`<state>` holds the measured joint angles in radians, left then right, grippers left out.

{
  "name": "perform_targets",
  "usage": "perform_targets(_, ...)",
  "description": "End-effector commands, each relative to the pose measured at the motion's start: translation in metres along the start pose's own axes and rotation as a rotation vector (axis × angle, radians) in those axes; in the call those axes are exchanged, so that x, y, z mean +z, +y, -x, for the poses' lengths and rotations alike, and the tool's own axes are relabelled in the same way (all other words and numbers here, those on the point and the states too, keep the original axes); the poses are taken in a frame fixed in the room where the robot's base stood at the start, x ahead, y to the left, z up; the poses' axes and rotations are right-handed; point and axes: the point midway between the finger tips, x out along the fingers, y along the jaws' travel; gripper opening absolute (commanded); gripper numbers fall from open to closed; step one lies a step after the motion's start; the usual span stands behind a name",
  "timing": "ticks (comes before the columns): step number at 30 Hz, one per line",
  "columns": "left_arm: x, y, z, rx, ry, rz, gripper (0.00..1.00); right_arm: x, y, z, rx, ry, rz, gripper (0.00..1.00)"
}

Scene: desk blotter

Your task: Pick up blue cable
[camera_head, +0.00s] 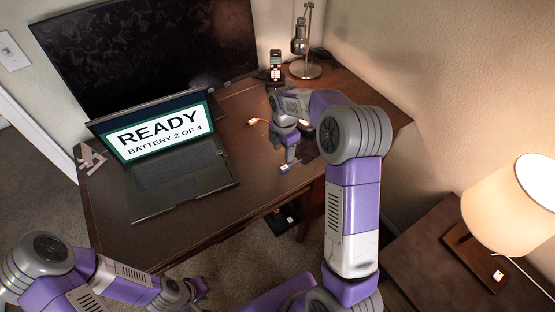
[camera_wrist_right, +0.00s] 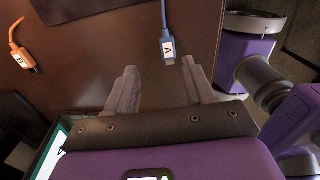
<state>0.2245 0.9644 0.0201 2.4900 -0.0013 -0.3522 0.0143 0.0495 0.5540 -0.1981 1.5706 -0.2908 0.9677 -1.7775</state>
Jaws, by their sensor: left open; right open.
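The blue cable (camera_wrist_right: 167,42) has a white tag marked A and a metal plug. In the right wrist view its plug end lies between and just beyond the tips of my right gripper (camera_wrist_right: 158,68). That gripper is open, with a finger to either side and nothing held. In the head view the blue cable (camera_head: 285,168) shows as a small blue and white piece near the desk's front edge, below my right gripper (camera_head: 291,158), which partly covers it. My left gripper (camera_head: 192,291) is low in the head view, off the desk, open and empty.
An orange cable (camera_wrist_right: 18,50) with a white tag lies to the left; it also shows in the head view (camera_head: 256,122). An open laptop (camera_head: 178,165), a monitor (camera_head: 150,50), a phone on a stand (camera_head: 275,68) and a metal lamp (camera_head: 304,67) stand on the desk (camera_head: 245,185).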

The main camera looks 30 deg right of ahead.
Motion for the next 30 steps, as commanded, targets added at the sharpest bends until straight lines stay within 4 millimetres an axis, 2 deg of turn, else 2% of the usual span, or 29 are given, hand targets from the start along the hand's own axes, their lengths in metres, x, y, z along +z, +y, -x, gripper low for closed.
perform_targets(3, 0.000, -0.002, -0.006, 0.000, -0.002, 0.000, 0.43, 0.000, -0.001, -0.016, -0.005, 0.001, -0.001, 0.53)
perform_targets(8, 0.000, -0.004, -0.011, 0.000, -0.002, 0.001, 0.43, -0.002, -0.003, -0.029, -0.004, 0.001, 0.000, 0.53)
perform_targets(16, -0.001, -0.010, -0.026, 0.000, -0.001, 0.001, 0.43, -0.005, -0.006, -0.068, -0.003, 0.001, -0.001, 0.53)
perform_targets(24, -0.001, -0.010, -0.026, 0.000, -0.001, 0.001, 0.43, -0.004, -0.006, -0.071, -0.001, 0.000, -0.001, 0.53)
perform_targets(30, -0.001, -0.010, -0.026, 0.000, -0.001, 0.001, 0.43, -0.004, -0.006, -0.071, -0.001, 0.000, -0.001, 0.23)
